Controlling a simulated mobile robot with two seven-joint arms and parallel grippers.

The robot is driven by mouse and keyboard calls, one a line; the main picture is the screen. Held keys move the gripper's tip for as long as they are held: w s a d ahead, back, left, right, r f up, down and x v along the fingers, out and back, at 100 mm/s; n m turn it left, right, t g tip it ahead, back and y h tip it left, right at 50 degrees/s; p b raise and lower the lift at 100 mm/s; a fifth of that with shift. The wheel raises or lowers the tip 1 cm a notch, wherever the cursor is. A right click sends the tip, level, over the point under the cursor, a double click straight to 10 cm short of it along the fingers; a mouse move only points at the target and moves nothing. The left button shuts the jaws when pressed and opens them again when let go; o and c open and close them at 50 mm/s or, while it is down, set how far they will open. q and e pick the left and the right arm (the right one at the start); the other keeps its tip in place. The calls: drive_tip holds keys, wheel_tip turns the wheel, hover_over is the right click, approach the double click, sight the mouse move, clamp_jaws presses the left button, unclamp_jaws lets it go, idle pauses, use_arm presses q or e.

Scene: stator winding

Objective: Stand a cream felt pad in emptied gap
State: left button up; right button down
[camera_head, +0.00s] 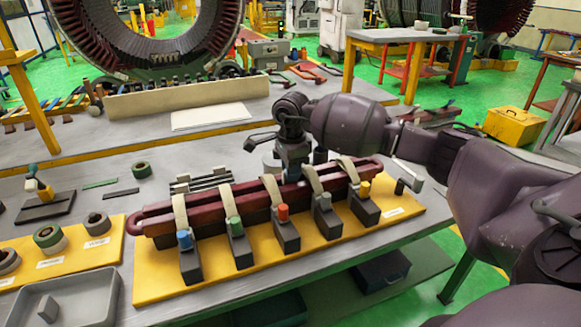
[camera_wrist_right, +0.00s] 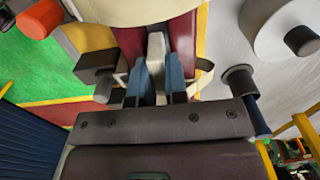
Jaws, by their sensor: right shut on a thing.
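A dark red coil (camera_head: 150,227) lies along a yellow board (camera_head: 160,287) in the head view. Cream curved straps (camera_head: 180,212) cross it, each beside a grey block with a coloured knob. My right gripper (camera_head: 294,178) is low over the coil's middle, behind the strap near the red knob (camera_head: 283,212). In the wrist view its blue fingers (camera_wrist_right: 160,82) are shut on a narrow pale pad (camera_wrist_right: 156,50), which stands on edge between dark red coil sides (camera_wrist_right: 183,32). How deep the pad sits cannot be told. In the head view my gripper hides it. My left gripper is out of view.
A grey tray (camera_head: 112,300) and a yellow board with tape rolls (camera_head: 50,238) lie at the left. Thin grey rods (camera_head: 198,183) lie behind the coil. The straps and knobs stand close around my right gripper.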

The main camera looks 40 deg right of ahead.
drive_tip(key=shift+f, duration=0.15)
drive_tip(key=c, duration=1.1)
unclamp_jaws()
wheel_tip(320, 180, up, 11)
drive_tip(key=shift+f, duration=0.1)
